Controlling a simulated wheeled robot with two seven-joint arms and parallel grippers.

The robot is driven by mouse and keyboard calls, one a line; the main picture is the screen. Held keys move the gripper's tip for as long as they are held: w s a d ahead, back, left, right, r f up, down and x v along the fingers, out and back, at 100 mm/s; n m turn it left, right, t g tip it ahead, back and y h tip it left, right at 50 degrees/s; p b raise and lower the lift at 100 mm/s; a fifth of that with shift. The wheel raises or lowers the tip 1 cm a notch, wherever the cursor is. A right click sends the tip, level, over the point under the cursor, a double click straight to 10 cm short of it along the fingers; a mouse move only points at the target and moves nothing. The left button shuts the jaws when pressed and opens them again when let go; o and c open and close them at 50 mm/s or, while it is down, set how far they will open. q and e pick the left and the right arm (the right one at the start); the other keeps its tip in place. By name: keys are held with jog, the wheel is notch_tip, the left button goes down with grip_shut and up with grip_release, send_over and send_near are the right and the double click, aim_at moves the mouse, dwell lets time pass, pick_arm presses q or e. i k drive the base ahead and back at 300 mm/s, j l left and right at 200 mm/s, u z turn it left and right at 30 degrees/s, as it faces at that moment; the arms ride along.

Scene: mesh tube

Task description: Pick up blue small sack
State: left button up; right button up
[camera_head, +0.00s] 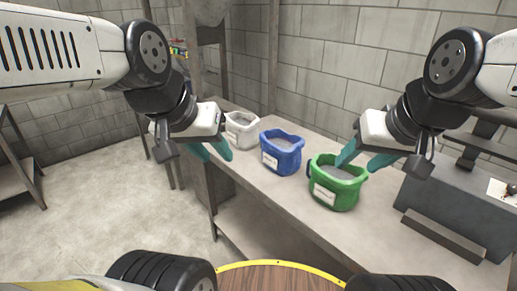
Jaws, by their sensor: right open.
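The small blue sack (281,153) stands upright and open on the grey table, between a white sack and a green sack. It has a white label on its front and grey contents. My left gripper (214,150) is to the left of the blue sack, near the white sack, with teal fingers pointing down; its jaw gap is hard to judge. My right gripper (361,160) is open, with its teal fingers over the green sack (335,182), to the right of the blue sack. Neither gripper visibly touches the blue sack.
The white sack (240,130) stands behind and left of the blue one, partly close to my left gripper. A dark grey machine (450,210) stands at the table's right end. The table (270,200) is bare in front of the sacks. A block wall runs behind.

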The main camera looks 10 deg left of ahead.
aim_at(281, 151)
jog(key=i+j+z, duration=0.2)
jog(key=i+j, duration=0.15)
jog(key=i+j+z, duration=0.45)
jog(key=i+j, duration=0.15)
jog(key=j, duration=0.3)
